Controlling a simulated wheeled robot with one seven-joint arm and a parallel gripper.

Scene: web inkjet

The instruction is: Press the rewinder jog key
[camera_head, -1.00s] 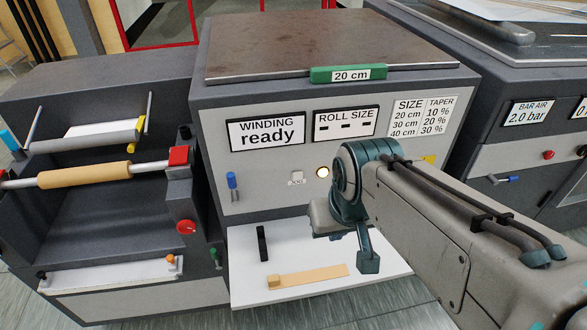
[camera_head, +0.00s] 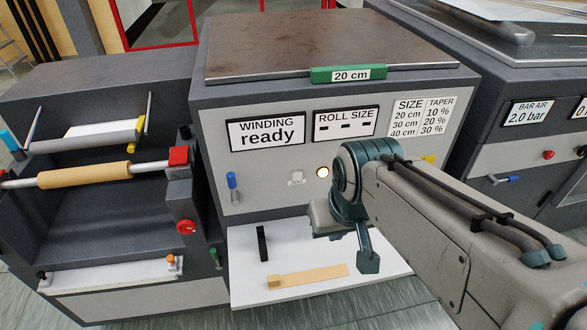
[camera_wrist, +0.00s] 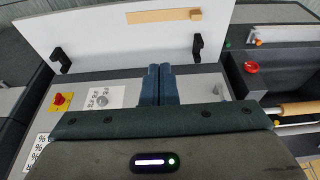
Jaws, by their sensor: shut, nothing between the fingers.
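The jog key (camera_head: 297,174) is a small pale key with a tiny label below it, on the light front panel (camera_head: 265,200) of the rewinder. It sits just left of a lit round lamp or button (camera_head: 323,172). In the wrist view my gripper (camera_wrist: 159,70) has its two blue-teal fingers side by side, shut and empty, in front of the panel. The jog key cannot be made out in the wrist view. In the head view my arm covers the panel's right part, and the fingertips cannot be made out. Contact with the key cannot be seen.
A blue lever (camera_head: 232,181) is on the panel, left of the key. A white shelf (camera_head: 245,290) juts out below, with a tan strip (camera_head: 308,276) on it. The winding display (camera_head: 266,133) reads "ready". A red button (camera_head: 187,227) is at the left.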

